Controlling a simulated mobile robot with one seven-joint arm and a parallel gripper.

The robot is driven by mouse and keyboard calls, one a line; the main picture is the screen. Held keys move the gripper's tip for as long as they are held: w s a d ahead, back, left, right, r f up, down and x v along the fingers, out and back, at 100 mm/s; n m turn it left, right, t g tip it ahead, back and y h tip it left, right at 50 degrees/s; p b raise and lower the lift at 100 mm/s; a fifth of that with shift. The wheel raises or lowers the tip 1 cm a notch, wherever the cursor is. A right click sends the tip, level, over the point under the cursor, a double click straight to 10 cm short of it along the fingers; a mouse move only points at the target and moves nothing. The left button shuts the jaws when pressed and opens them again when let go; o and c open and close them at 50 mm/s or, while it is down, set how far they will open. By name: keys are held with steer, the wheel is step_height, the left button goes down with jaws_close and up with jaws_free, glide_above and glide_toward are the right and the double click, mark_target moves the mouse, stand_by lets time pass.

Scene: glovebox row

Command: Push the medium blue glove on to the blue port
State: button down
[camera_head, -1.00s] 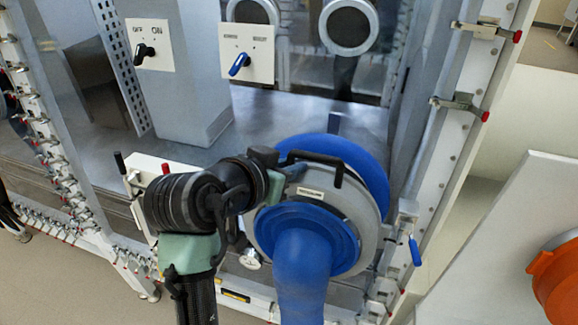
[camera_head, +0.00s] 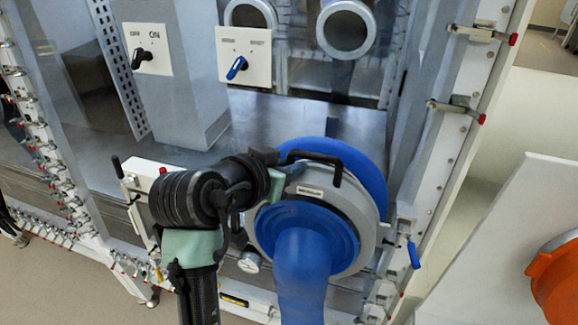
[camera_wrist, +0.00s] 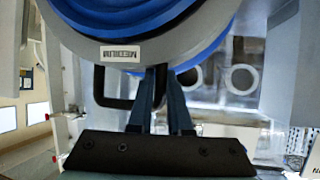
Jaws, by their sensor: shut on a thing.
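The medium blue glove (camera_head: 301,275) hangs from a grey ring with a black handle (camera_head: 330,166) and a small label. In the wrist view the label on the grey ring (camera_wrist: 180,52) reads MEDIUM upside down. The blue port (camera_head: 372,170) is the blue disc directly behind the ring; whether the ring is seated on it cannot be told. My gripper (camera_wrist: 160,75) is shut on the black handle at the ring's edge. In the head view my wrist hides the fingertips and the ring's left side.
Left of the ring is a white box with a red knob (camera_head: 163,171). A blue-handled latch (camera_head: 414,254) is close on the right. Two switch panels (camera_head: 244,55) and round ports (camera_head: 346,28) are above. An orange part (camera_head: 556,282) stands far right.

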steer(key=shift+w+d+f+b, duration=0.15)
steer(key=shift+w+d, duration=0.25)
steer(key=shift+w, duration=0.8)
steer(key=shift+w+d+r+b, duration=0.15)
steer(key=shift+w+d, duration=0.25)
steer(key=shift+w, duration=0.75)
stand_by(1.3)
steer(key=c, duration=0.8)
jaws_free()
steer(key=shift+w+f, duration=0.1)
steer(key=shift+f, duration=0.15)
steer(key=shift+o, duration=0.2)
steer(key=shift+f, duration=0.1)
steer(key=b+v, duration=0.5)
steer(key=v, duration=0.8)
steer(key=d+r+n+t+y+b, duration=0.1)
steer(key=d+r+n+t+y, duration=0.15)
steer(key=r+t, duration=0.6)
steer(key=s+d+r+n+t+y+b, duration=0.1)
steer(key=s+r+n+t+y, duration=0.2)
steer(key=s+r+t, duration=0.5)
steer(key=s+r, duration=0.4)
steer(key=r, duration=0.3)
steer(key=shift+s+n+y, duration=0.15)
steer(key=shift+n+y, duration=0.2)
